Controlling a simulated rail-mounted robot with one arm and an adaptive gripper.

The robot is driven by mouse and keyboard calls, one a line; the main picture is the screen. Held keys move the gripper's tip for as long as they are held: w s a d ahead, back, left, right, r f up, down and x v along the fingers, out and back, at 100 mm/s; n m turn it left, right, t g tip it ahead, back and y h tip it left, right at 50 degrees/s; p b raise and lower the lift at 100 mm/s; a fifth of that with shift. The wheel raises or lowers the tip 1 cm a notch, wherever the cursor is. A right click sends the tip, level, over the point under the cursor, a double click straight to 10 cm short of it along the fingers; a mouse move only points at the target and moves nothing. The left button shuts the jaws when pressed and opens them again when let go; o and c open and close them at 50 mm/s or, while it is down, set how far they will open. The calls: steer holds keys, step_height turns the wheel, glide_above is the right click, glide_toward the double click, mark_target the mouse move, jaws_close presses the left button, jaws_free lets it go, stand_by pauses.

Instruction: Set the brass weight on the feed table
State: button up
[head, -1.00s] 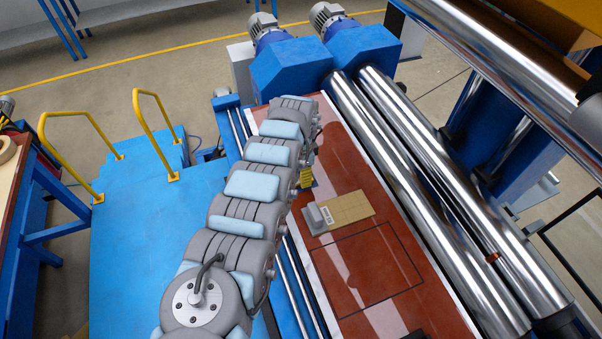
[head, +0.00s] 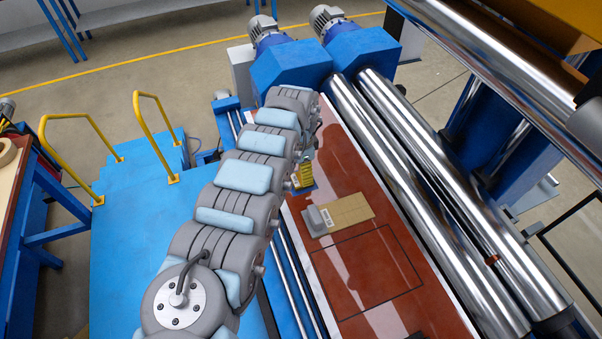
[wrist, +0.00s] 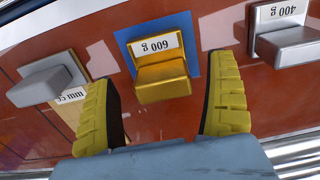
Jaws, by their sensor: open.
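The brass weight (wrist: 162,78) shows in the wrist view as a gold block with a white "600 g" label. It appears to rest on a blue pad (wrist: 192,52) on the red-brown feed table (head: 365,225). My gripper (wrist: 166,80) is open. Its yellow fingers appear on either side of the weight, with a visible gap on each side and no contact seen. How far the fingertips are above or around it is unclear. In the head view my yellow gripper (head: 302,174) shows at the arm's end, and the weight cannot be made out there.
A grey block (wrist: 47,80) on a tan card is left of the weight in the wrist view; the head view shows that card (head: 352,210). A grey "400 g" weight (wrist: 286,43) is at right. A black outlined rectangle (head: 368,270) on the table is empty. Steel rollers (head: 430,190) run alongside.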

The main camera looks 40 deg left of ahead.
step_height(320, 180, up, 8)
steer(key=shift+r, duration=0.2)
stand_by(0.3)
stand_by(0.5)
